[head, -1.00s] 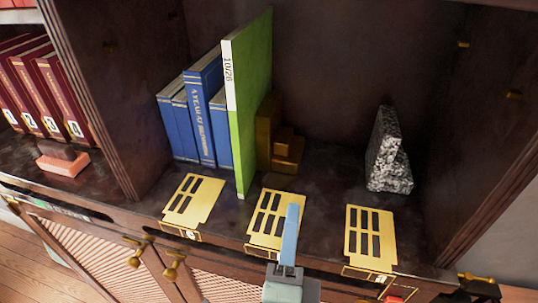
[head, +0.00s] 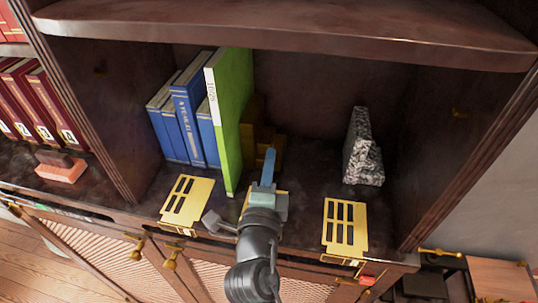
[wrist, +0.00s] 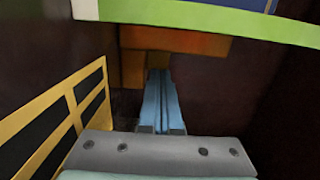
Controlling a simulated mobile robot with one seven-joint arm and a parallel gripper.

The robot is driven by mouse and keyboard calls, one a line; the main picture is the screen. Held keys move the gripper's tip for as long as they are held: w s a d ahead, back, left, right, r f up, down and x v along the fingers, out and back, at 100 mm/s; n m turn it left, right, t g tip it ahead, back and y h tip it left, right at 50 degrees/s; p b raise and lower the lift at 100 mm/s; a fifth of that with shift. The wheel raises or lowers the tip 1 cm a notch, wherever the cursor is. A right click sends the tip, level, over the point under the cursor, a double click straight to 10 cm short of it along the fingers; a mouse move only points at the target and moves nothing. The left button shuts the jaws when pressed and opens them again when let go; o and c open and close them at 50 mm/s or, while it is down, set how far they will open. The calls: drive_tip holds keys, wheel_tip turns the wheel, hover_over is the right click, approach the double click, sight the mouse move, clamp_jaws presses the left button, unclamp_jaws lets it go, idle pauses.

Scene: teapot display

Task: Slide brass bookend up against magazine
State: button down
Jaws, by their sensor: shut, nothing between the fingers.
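The brass bookend (head: 256,134) is a dark gold stepped block inside the shelf, just right of the magazine. It also shows in the wrist view (wrist: 180,41), beyond my fingertips. The magazine (head: 236,115) is tall, upright and green with a white spine; its edge crosses the top of the wrist view (wrist: 205,13). I cannot tell whether bookend and magazine touch. My gripper (head: 269,153) is shut and empty, its blue fingers pointing into the shelf at the bookend's near right side. Contact between fingertips and bookend is unclear. My gripper hides part of the bookend's front.
Several blue books (head: 190,120) lean left of the magazine. A speckled stone bookend (head: 361,155) stands to the right, with bare shelf between. Gold slotted plates lie along the front edge, one at left (head: 187,200), one at right (head: 345,228). A shelf board (head: 290,35) overhangs.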

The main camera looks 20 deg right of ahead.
drive_tip(key=shift+w, duration=0.15)
drive_tip(key=shift+w+a+f+b, duration=0.1)
drive_tip(key=shift+w+f+b, duration=0.2)
drive_tip(key=shift+b, duration=0.85)
drive_tip(key=shift+w+a+r+b, duration=0.15)
drive_tip(key=shift+w+r+b, duration=0.2)
drive_tip(key=shift+b, duration=0.1)
drive_tip(key=shift+f, duration=0.1)
